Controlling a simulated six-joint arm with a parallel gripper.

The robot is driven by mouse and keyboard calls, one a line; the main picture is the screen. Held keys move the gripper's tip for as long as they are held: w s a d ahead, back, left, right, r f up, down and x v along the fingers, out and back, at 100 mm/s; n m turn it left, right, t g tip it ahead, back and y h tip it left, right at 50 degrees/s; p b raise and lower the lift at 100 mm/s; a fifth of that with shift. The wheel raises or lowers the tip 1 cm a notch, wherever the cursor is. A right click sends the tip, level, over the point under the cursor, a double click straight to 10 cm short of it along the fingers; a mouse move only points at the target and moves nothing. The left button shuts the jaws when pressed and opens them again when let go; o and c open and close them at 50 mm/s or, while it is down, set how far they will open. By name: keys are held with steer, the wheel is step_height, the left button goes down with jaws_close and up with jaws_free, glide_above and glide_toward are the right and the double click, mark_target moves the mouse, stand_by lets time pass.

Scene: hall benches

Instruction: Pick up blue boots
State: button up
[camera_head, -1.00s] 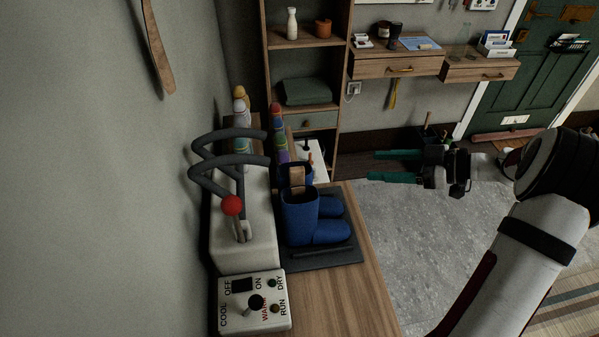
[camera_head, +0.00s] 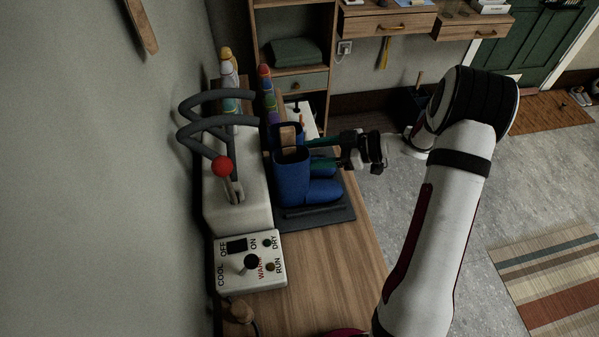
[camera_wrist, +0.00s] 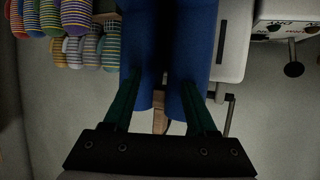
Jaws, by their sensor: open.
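The pair of blue boots (camera_head: 291,182) stands upright on a dark mat (camera_head: 335,213) on the wooden bench, toes pointing right. A tan piece (camera_head: 288,137) shows at the top of the shafts. My gripper (camera_head: 314,152) is open, its green fingers reaching in from the right at the boots, above the toes. In the wrist view the two blue boots (camera_wrist: 145,40) fill the upper middle, side by side with a dark gap between them. The gripper (camera_wrist: 162,84) has one finger over each boot there. Whether the fingertips touch the boots, I cannot tell.
A white dryer unit (camera_head: 238,210) with curved grey tubes and a red-knobbed lever (camera_head: 223,168) stands left of the boots. A control box (camera_head: 250,262) is in front. Colourful striped rolls (camera_head: 267,85) stand behind. The bench's front right is bare.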

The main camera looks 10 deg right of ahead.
jaws_close()
stand_by(1.4)
